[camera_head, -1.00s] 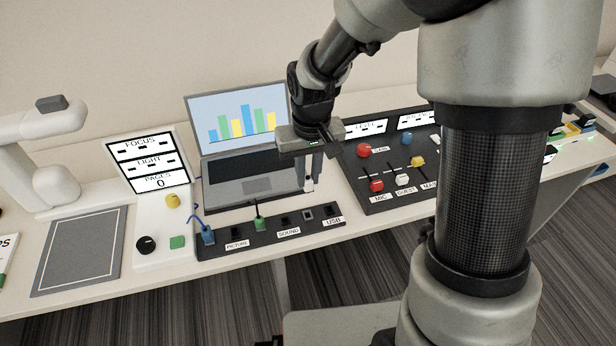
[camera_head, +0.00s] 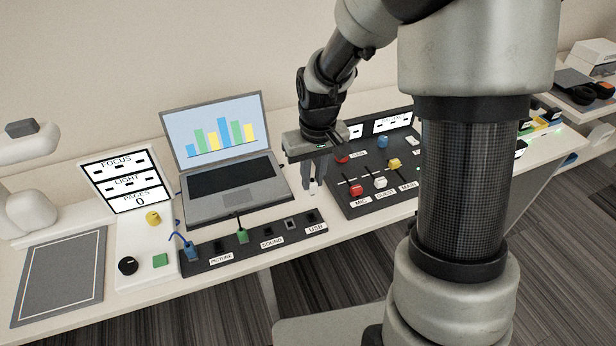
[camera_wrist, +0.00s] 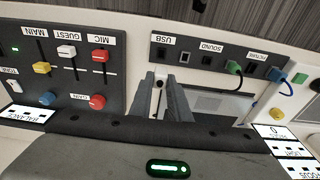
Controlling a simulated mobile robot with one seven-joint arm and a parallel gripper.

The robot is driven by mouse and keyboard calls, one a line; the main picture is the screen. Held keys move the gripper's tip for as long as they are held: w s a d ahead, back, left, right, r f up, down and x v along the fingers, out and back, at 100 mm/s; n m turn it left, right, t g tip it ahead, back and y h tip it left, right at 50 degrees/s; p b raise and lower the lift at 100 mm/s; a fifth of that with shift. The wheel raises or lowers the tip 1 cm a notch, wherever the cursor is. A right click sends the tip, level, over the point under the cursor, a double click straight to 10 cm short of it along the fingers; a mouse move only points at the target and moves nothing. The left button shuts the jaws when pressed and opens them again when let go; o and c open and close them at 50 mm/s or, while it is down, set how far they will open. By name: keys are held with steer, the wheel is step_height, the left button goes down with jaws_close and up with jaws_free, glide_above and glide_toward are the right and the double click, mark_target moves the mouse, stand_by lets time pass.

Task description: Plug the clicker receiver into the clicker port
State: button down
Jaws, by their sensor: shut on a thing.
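My gripper (camera_head: 314,188) points down above the table, just behind the right end of the black port strip (camera_head: 204,267). It is shut on a small light piece, the clicker receiver, which shows between the fingertips in the wrist view (camera_wrist: 160,83); the fingers hide much of it. The receiver is apart from the strip. The strip has sockets labelled PICTURE, SOUND and USB. No label reading clicker is legible. The USB socket (camera_head: 311,216) looks empty, as does a grey-rimmed socket (camera_head: 290,223) to its left.
A blue plug (camera_head: 192,251) and a green plug (camera_head: 242,235) with cables sit in the strip. An open laptop (camera_head: 235,188) stands behind it. A mixer panel (camera_head: 340,204) with sliders and knobs lies close to the right of my gripper.

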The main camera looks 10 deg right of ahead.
mark_target(312, 195)
steer(key=shift+f, duration=0.1)
stand_by(0.3)
steer(key=shift+f+b, duration=3.05)
steer(key=shift+f, duration=0.9)
steer(key=shift+f+b, duration=0.7)
steer(key=shift+f, duration=0.35)
steer(key=c, duration=1.6)
jaws_free()
steer(key=r+p, duration=0.1)
steer(key=r, duration=0.4)
steer(key=s+r+p, duration=0.1)
steer(key=r, duration=0.5)
steer(key=s+r+p, duration=0.1)
steer(key=r+p, duration=0.1)
steer(key=r, duration=0.4)
steer(key=shift+d+r, duration=0.1)
steer(key=shift+r, duration=0.1)
steer(key=shift+s+r, duration=0.1)
